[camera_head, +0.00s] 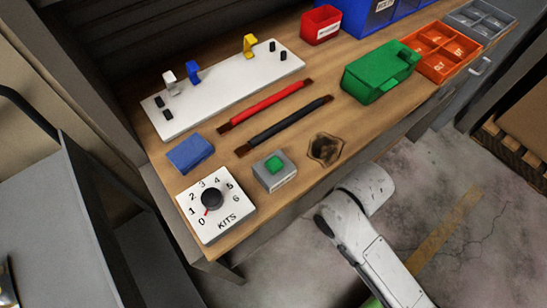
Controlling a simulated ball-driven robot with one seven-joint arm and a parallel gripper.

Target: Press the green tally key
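The green tally key (275,164) is a small green button on top of a grey box (279,179) with a pale label on its front. The box sits near the front edge of the wooden bench, right of the white KITS dial. Nothing covers the key. My white arm shows at the lower right, over the floor in front of the bench. Its rounded white part lies to the right of and below the grey box, apart from it. No gripper fingers can be made out in the picture.
On the bench (225,240) are the KITS dial plate (221,222), a blue block (190,153), a dark hexagonal ring (325,149), red (265,106) and black (283,126) strips, a white hook board (222,92), a green case (379,73) and an orange tray (446,67).

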